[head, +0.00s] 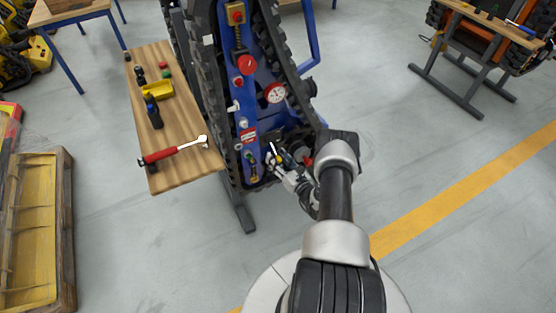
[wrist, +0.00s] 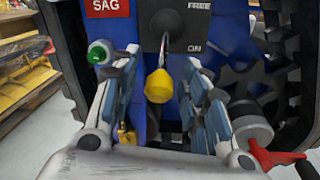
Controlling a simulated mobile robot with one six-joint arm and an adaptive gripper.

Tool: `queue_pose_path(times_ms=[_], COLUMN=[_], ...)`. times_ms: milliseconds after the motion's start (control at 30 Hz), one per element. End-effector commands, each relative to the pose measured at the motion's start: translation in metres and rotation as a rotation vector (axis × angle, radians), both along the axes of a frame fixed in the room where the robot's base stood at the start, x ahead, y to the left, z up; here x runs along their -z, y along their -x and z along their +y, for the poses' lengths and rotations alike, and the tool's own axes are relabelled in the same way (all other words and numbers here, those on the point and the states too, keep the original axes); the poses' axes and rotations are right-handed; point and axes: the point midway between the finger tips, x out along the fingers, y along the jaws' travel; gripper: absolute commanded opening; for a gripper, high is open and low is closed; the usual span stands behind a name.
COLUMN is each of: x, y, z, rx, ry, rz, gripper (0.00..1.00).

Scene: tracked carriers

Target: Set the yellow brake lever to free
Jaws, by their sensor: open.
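The brake lever (wrist: 158,86) has a round yellow knob on a thin stem and hangs down from a dark plate (wrist: 172,22) on the blue carrier. The plate reads FREE at its upper right and ON lower down. The lever's end lies nearer the ON side in the picture. My gripper (wrist: 161,72) is open, its two fingers to the left and right of the yellow knob with gaps showing on both sides. Whether the knob is in depth between the fingertips is hard to tell. In the head view my gripper (head: 279,159) is at the carrier's lower end.
A green button (wrist: 100,51) and a red SAG label (wrist: 107,8) are left of the lever. A red-handled part (wrist: 275,155) and black track are at right. A wooden bench (head: 180,172) with a red-handled tool (head: 173,150) stands left of the carrier.

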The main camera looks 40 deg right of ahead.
Motion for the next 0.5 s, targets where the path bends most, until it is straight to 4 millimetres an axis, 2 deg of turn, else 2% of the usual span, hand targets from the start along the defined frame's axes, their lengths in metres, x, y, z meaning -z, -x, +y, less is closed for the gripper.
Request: queue_pose_path(times_ms=[200,500], x=[-0.0003,-0.0002], y=[-0.0005,-0.0002], z=[0.0,0.0001], rx=[0.0,-0.001], ry=[0.0,0.0], rz=[0.0,0.0], gripper=[0.42,0.22])
